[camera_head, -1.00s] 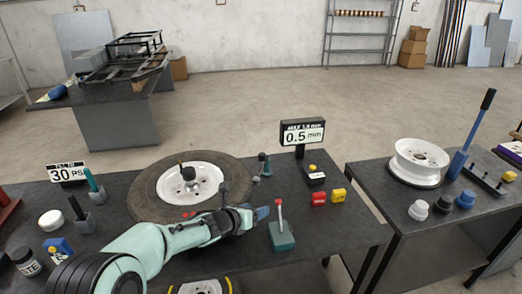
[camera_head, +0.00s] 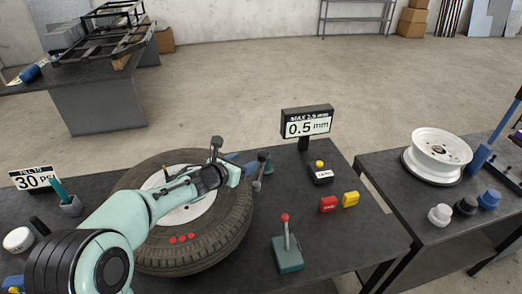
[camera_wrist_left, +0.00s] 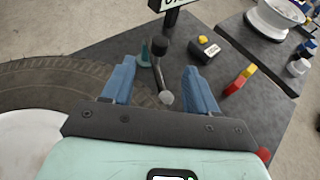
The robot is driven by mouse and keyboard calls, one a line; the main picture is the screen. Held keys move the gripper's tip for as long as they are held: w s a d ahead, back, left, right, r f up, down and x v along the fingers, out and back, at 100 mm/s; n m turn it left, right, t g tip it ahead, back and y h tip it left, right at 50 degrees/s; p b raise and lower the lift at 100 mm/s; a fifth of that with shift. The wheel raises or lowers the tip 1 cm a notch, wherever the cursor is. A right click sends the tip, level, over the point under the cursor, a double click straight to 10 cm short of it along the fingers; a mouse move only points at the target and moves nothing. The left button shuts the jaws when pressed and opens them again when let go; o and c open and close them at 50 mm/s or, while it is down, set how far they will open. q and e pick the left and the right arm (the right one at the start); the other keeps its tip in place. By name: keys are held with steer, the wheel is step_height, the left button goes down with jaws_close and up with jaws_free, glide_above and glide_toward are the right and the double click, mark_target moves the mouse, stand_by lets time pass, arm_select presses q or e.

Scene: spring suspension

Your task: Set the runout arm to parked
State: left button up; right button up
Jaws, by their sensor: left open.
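The runout arm (camera_head: 260,172) is a dark rod with a round grey knob, on a small teal stand (camera_head: 266,163) at the right edge of the tire (camera_head: 235,215). In the left wrist view the runout arm (camera_wrist_left: 157,70) lies between my finger lines, its dark upper end farther off and its grey knob (camera_wrist_left: 166,97) nearer. My left gripper (camera_head: 243,166) is open, its blue fingers on either side of the arm. I cannot tell whether they touch it. My left forearm hides part of the wheel. My right gripper is out of view.
A display reading 0.5 mm (camera_head: 307,123) stands behind. A black box with a yellow button (camera_head: 320,172), red block (camera_head: 328,204), yellow block (camera_head: 350,199) and red-knobbed lever (camera_head: 286,245) stand to the right. A second table holds a white rim (camera_head: 440,150).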

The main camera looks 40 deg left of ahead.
mark_target(262, 154)
arm_select(q)
steer(key=p+x, duration=0.1)
steer(key=x, duration=1.1)
steer(key=shift+w+f, duration=0.15)
steer(key=shift+w, duration=0.15)
jaws_close()
steer(key=shift+d, duration=0.1)
